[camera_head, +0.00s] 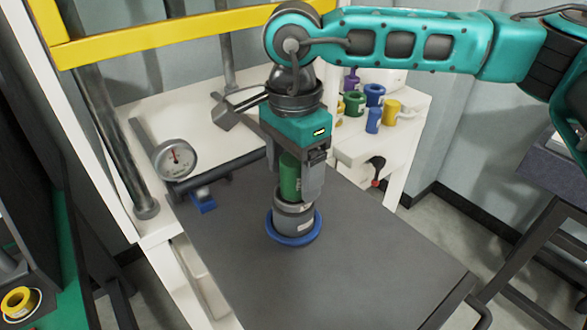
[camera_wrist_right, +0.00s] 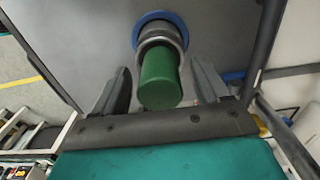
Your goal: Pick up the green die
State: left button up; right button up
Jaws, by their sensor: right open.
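The green die (camera_head: 290,176) is a green cylinder standing upright on a grey metal holder (camera_head: 294,219) with a blue ring base (camera_head: 293,238). My right gripper (camera_head: 300,190) is above the holder with its fingers on either side of the die. In the right wrist view the die (camera_wrist_right: 160,80) shows between the two fingers (camera_wrist_right: 165,88), with a visible gap on each side. The gripper is open and holds nothing. The left gripper is not in view.
The holder stands on a dark grey table plate (camera_head: 350,265). A round gauge (camera_head: 175,159) is at left. Several coloured dies, including a blue one (camera_head: 374,95) and a yellow one (camera_head: 391,112), stand on a white shelf behind. A yellow bar (camera_head: 150,38) crosses the upper left. The plate's front is clear.

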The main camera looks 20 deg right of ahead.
jog(key=c, duration=1.4)
